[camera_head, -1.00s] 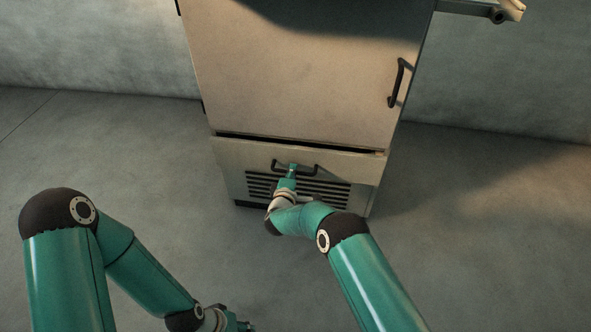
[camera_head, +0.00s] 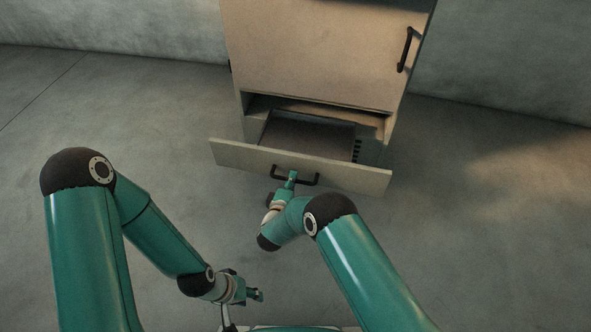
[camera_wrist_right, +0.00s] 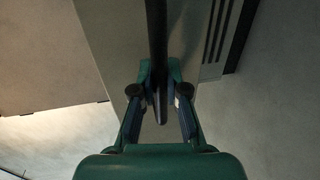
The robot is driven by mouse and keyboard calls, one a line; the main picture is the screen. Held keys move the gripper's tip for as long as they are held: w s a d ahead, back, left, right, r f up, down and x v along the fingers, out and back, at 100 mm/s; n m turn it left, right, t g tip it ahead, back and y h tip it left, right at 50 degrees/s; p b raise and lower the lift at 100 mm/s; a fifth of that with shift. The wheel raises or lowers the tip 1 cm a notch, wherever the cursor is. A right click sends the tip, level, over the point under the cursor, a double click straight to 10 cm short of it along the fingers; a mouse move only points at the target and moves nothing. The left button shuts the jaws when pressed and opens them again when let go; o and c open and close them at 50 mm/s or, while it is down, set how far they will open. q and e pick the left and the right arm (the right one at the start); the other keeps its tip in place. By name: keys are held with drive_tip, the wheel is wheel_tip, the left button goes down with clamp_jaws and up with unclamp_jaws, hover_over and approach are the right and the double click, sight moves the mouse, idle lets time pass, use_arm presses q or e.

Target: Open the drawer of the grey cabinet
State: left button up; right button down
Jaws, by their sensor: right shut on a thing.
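The grey cabinet (camera_head: 320,55) stands against the back wall, with its upper door shut. Its low drawer (camera_head: 235,156) is pulled out well toward me, and its inside shows as dark and empty where I can see it. My right gripper (camera_head: 292,178) is shut on the black drawer handle (camera_head: 308,183) at the middle of the drawer front. In the right wrist view the dark handle bar (camera_wrist_right: 157,50) runs between the two fingers of the right gripper (camera_wrist_right: 159,100). My left gripper (camera_head: 256,295) is low in the head view, away from the cabinet; its fingers are too small to judge.
A black door handle (camera_head: 405,50) is on the right of the upper door. Bare concrete floor (camera_head: 480,230) lies to both sides of the cabinet.

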drive_tip(key=shift+s+a+f, duration=0.1)
drive_tip(key=shift+s+f, duration=0.15)
drive_tip(key=c, duration=1.2)
unclamp_jaws()
drive_tip(key=shift+w, duration=0.1)
drive_tip(key=shift+r, duration=0.1)
drive_tip(key=shift+r, duration=0.1)
